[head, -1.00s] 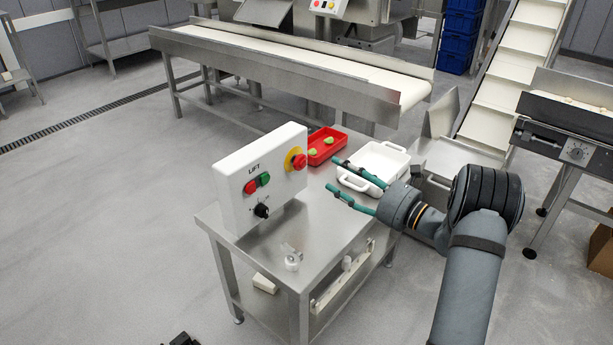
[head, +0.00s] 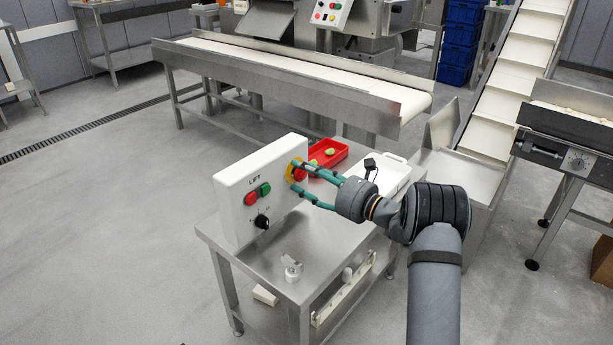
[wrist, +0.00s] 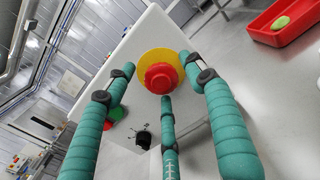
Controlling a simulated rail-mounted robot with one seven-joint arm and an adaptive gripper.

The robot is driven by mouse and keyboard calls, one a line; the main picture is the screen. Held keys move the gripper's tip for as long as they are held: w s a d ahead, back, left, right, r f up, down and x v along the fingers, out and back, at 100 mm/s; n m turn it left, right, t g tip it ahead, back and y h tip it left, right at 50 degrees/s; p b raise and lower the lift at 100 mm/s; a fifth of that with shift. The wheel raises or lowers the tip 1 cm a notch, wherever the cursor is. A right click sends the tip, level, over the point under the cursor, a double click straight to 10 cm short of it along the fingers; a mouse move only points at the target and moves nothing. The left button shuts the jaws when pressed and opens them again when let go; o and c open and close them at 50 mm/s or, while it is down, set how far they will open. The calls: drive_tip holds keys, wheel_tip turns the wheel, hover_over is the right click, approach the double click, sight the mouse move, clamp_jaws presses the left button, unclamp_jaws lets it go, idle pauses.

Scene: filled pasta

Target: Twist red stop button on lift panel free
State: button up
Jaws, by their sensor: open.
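The white lift panel (head: 235,205) stands upright on a steel table. Its red stop button (head: 299,173) sits on a yellow disc at the panel's right end. In the wrist view the red button (wrist: 161,78) faces me on its yellow disc (wrist: 160,57), ahead of my fingers. My gripper (head: 296,177) is open, with its green fingers reaching left to the button. In the wrist view the fingers of my gripper (wrist: 162,84) are spread left, right and below the button, with nothing held. I cannot tell whether any fingertip touches it.
The panel's front has a red button (head: 251,198), a green button (head: 265,189) and a black knob (head: 262,221). The table's front (head: 325,262) is partly bare.

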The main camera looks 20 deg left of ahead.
drive_tip(key=c, duration=1.1)
drive_tip(key=shift+c, duration=0.2)
